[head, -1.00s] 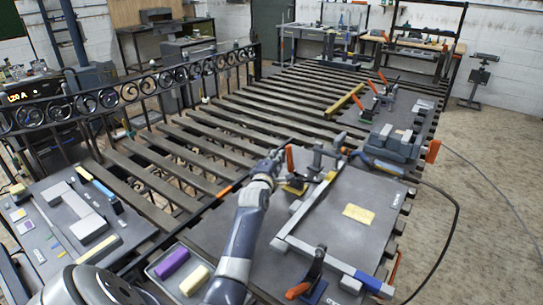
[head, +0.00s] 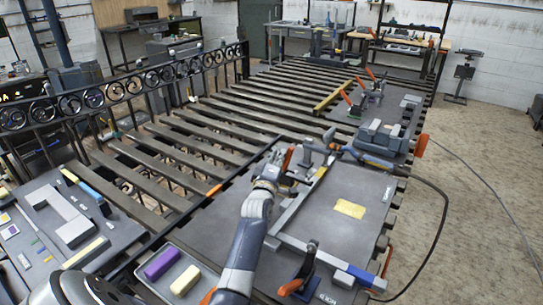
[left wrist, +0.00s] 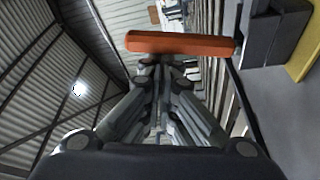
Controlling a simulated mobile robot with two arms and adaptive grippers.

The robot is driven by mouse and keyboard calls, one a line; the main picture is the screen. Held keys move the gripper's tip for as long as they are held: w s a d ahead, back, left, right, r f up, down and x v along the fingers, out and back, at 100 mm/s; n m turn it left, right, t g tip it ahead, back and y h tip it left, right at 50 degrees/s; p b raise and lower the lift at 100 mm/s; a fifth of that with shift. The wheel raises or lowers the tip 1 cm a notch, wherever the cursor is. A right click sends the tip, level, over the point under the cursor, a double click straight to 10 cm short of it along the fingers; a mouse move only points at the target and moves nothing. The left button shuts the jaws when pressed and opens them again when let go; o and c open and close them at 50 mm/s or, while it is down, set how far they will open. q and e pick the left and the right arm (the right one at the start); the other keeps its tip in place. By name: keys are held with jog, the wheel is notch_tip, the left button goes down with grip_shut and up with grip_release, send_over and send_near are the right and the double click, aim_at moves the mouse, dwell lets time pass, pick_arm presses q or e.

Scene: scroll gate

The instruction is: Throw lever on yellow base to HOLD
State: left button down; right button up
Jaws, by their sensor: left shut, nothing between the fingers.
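The lever is an orange handle (head: 287,158) standing up, a little tilted, on the table beyond my left arm. In the left wrist view the handle (left wrist: 180,43) lies across, just beyond my fingertips. I cannot tell whether they touch it. A yellow piece, apparently its base (left wrist: 302,42), shows at the right edge of that view. In the head view the base is mostly hidden by my gripper. My left gripper (left wrist: 160,68) is shut and empty, close beside the lever in the head view (head: 282,178). My right gripper is not in view.
A blue-based clamp (head: 302,272) with an orange handle stands at the front. Other orange-handled clamps (head: 362,98) stand farther back. A grey frame bar (head: 300,205) runs right of my gripper. A tray (head: 150,292) holds purple and yellow blocks. A plate with a yellow label (head: 350,208) is mostly clear.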

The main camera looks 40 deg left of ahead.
pick_arm(q)
jog(key=shift+d, duration=0.1)
dwell(0.3)
jog(key=v, duration=1.2)
dwell(0.3)
